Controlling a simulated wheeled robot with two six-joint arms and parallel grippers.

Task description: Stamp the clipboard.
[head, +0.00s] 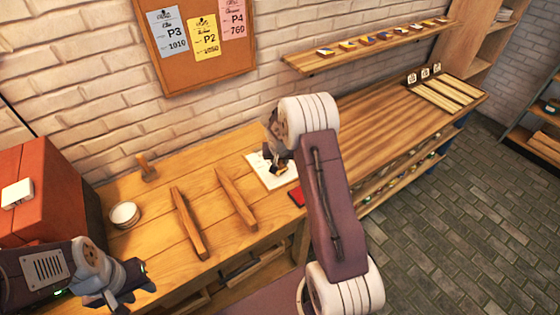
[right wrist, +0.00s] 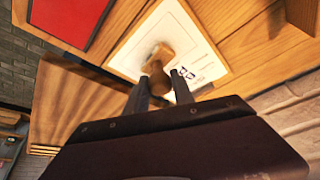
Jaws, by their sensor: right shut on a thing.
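The clipboard (head: 256,161), with a white sheet, lies on the wooden workbench, partly hidden by my right arm. It also shows in the right wrist view (right wrist: 202,38). My right gripper (head: 277,167) is over it; its dark fingers (right wrist: 162,88) show in the wrist view. They are shut on a wooden-handled stamp (right wrist: 158,60), which is over the sheet. I cannot tell whether the stamp touches the paper. Small dark marks show on the sheet beside the fingers. My left gripper (head: 132,296) is low at the left, empty, its fingers apart.
A red pad (head: 297,197) lies beside the clipboard, also in the wrist view (right wrist: 72,18). Two wooden bars (head: 237,198), a small wooden-handled tool (head: 147,168) and a white bowl (head: 124,215) are on the bench. A red box (head: 45,195) stands at left.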

